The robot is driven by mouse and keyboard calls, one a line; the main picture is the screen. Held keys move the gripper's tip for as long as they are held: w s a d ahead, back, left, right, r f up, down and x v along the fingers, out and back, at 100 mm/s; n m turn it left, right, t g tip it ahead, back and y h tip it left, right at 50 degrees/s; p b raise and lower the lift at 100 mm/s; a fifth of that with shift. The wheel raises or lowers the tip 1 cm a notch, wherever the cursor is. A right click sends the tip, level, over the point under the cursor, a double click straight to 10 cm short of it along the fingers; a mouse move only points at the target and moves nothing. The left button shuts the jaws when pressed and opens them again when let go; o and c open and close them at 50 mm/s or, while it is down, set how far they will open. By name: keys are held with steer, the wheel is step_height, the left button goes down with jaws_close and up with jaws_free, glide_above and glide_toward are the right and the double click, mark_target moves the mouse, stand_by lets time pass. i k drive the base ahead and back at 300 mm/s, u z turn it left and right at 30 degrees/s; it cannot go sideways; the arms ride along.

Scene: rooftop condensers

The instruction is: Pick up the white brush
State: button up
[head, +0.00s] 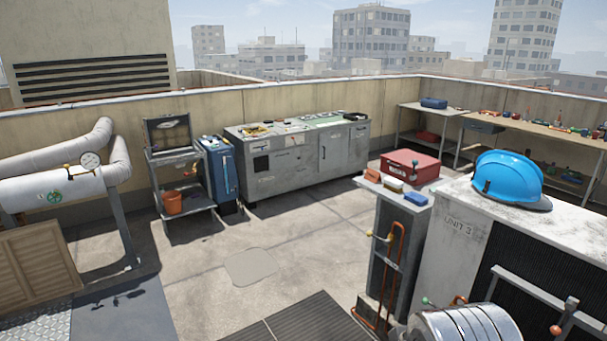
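Three small block-like items lie in a row on top of a narrow grey pedestal (391,215) right of centre. The left one (372,175) looks reddish, the middle one (393,185) tan with a pale part, and the right one (416,198) blue. They may be brushes, but they are too small to tell, and I cannot make out for certain which thing is the white brush. My gripper is not in view.
A red box (411,167) stands just behind the pedestal. A blue hard hat (511,179) sits on the unit at right. Grey cabinets (306,155), a cart with an orange bucket (172,202) and a long bench (535,133) line the walls. The middle floor is clear.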

mark_target(393, 185)
steer(key=u, duration=0.05)
steer(key=i, duration=2.35)
steer(key=z, duration=0.2)
steer(key=i, duration=0.95)
steer(key=z, duration=0.2)
